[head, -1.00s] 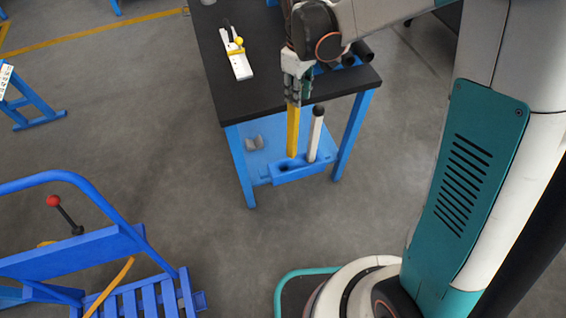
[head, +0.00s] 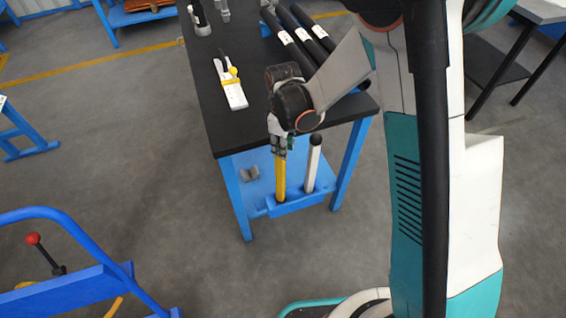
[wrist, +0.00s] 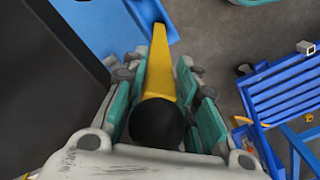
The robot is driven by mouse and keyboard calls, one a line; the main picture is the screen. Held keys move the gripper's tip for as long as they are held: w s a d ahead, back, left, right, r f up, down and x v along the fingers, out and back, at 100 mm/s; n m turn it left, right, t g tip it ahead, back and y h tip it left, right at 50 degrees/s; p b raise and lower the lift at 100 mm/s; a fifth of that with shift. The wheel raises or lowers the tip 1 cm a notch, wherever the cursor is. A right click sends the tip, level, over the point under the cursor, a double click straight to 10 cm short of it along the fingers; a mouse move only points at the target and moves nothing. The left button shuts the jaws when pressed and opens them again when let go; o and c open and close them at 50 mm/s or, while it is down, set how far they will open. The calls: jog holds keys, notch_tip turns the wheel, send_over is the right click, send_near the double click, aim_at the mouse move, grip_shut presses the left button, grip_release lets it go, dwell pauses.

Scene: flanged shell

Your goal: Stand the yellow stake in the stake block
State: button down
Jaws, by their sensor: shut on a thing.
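The yellow stake (head: 280,180) is upright, with its lower end at the left hole of the blue stake block (head: 298,205). The hole's mouth is hidden, so I cannot tell how deep the stake sits. My gripper (head: 279,146) is shut on the stake's upper part. In the wrist view the stake (wrist: 160,65) runs from its black knob (wrist: 157,122) between my gripper's fingers (wrist: 163,92) towards the blue block. A white stake (head: 312,168) with a dark top stands in the block to the right.
The block is at the front of the blue lower shelf (head: 262,165), under a black tabletop (head: 235,125). A white fixture with a yellow knob (head: 232,88) and several black tubes (head: 303,32) lie on top. A blue cart (head: 75,290) stands at the lower left.

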notch_tip(320, 180, down, 6)
jog(key=b, duration=0.2)
jog(key=shift+f, duration=0.1)
dwell(0.3)
jog(key=shift+f, duration=0.15)
jog(key=c, duration=1.2)
grip_release()
notch_tip(320, 180, up, 13)
jog(key=p, duration=0.5)
jog(key=shift+f, duration=0.15)
